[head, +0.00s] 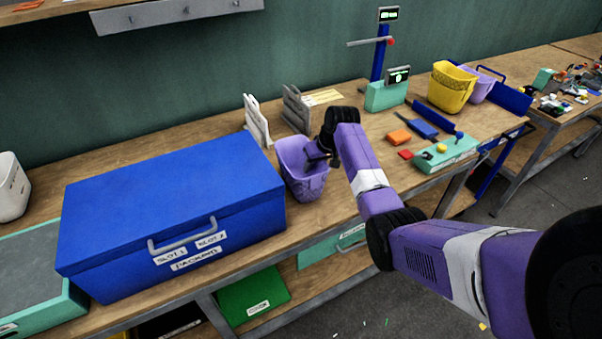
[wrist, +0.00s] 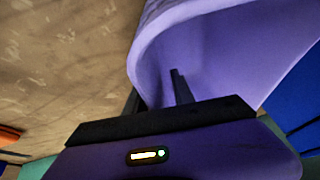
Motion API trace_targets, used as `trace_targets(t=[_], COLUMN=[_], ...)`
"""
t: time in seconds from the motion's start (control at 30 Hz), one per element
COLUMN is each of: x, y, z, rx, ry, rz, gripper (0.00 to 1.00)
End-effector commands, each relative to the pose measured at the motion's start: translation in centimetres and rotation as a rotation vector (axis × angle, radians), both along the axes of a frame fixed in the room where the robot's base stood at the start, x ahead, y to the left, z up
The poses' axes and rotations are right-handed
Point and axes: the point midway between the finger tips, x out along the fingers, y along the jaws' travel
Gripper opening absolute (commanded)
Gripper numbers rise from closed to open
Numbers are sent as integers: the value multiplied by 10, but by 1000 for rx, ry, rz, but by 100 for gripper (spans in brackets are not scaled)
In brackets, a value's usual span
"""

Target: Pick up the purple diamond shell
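A purple basket-like shell (head: 303,172) stands on the bench just right of the blue box; its diamond marking cannot be made out. My gripper (head: 322,156) is at the shell's right rim, pointing down and left. In the wrist view the shell (wrist: 225,55) fills the upper right. One dark finger of my gripper (wrist: 157,95) is inside the shell and the other is outside, with the rim wall between them. Whether both fingers press on the wall cannot be told. A second purple shell (head: 482,88) is farther back, partly behind a yellow basket (head: 451,87).
A large blue lidded box (head: 175,205) stands close left of the shell. Grey upright racks (head: 296,108) stand behind it. A teal stand with a blue post (head: 386,92), an orange block (head: 399,137) and a teal button panel (head: 446,154) are to the right.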

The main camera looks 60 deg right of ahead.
Motion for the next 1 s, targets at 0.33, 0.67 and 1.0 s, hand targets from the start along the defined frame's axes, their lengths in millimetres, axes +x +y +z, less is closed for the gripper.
trace_targets(t=[0.33,0.67,1.0], x=[0,0,0], y=[0,0,0], z=[-2,-5,-5], rx=[1,0,1], ry=[-1,0,1], rz=[-1,0,0], gripper=[30,22,0])
